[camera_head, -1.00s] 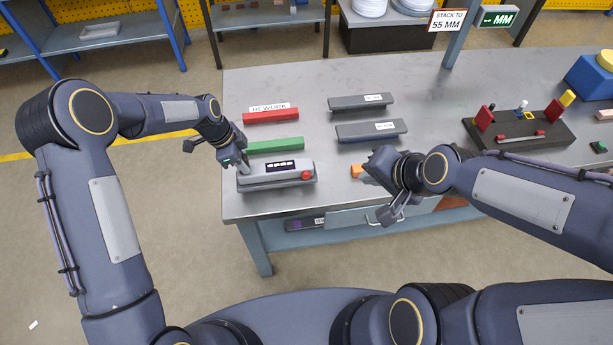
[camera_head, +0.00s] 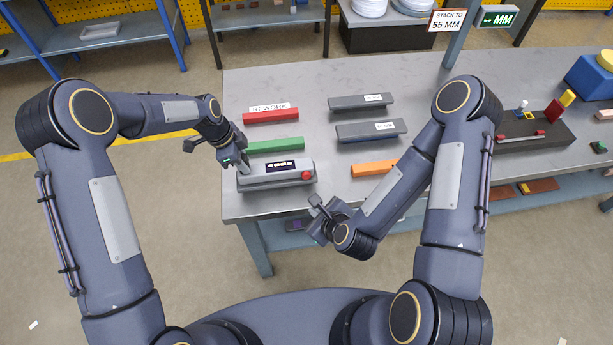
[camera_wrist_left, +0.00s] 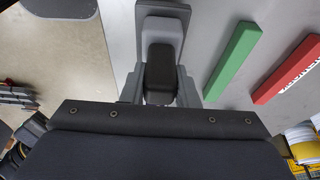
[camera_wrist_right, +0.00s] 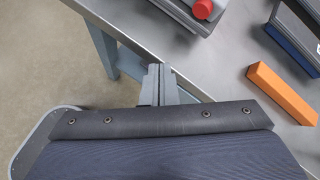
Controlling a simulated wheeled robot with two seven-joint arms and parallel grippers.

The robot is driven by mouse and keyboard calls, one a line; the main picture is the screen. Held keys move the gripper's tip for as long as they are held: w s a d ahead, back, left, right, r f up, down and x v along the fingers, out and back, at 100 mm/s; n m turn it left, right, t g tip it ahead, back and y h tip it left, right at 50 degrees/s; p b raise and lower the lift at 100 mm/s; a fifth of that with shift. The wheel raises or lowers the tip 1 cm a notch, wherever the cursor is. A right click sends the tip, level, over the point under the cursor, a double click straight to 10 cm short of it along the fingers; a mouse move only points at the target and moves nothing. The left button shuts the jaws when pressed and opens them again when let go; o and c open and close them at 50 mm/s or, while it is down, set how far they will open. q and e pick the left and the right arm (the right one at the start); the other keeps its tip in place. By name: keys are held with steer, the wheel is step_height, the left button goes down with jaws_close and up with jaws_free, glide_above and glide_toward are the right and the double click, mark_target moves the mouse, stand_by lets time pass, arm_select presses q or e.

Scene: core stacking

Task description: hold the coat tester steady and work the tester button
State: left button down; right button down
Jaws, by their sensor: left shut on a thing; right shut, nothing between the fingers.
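The coat tester (camera_head: 276,176) is a grey box with a dark display and a red button (camera_head: 307,175) at its right end, on the table's front left. My left gripper (camera_head: 243,163) is shut on the tester's left end; the left wrist view shows the fingers either side of a dark grip part (camera_wrist_left: 160,72). My right gripper (camera_head: 316,204) is shut and empty, in front of the table edge, below and apart from the button. In the right wrist view the red button (camera_wrist_right: 204,9) is at the top, beyond the closed fingertips (camera_wrist_right: 158,72).
A green bar (camera_head: 275,145) and a red bar (camera_head: 270,117) lie behind the tester. Two grey bars (camera_head: 369,130) and an orange bar (camera_head: 374,168) lie to the right. A dark fixture (camera_head: 540,135) stands further right. Bare tabletop (camera_head: 325,165) lies right of the button.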

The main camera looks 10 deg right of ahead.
steer(key=shift+s+a+f+m, duration=0.15)
steer(key=shift+s+f+m, duration=0.15)
steer(key=shift+f+m, duration=0.3)
steer(key=shift+r, duration=0.1)
glide_toward(305, 179)
steer(key=shift+w+a+f, duration=0.25)
steer(key=shift+w+f, duration=0.2)
steer(key=shift+f, duration=0.35)
steer(key=shift+w+a+f, duration=0.25)
steer(key=shift+w+f, duration=0.2)
steer(key=shift+f, duration=0.4)
steer(key=shift+w+a+f, duration=0.25)
steer(key=shift+w+f, duration=0.2)
steer(key=shift+f, duration=0.35)
steer(key=shift+w, duration=0.4)
steer(key=shift+w, duration=0.55)
stand_by(0.5)
steer(key=shift+s, duration=1)
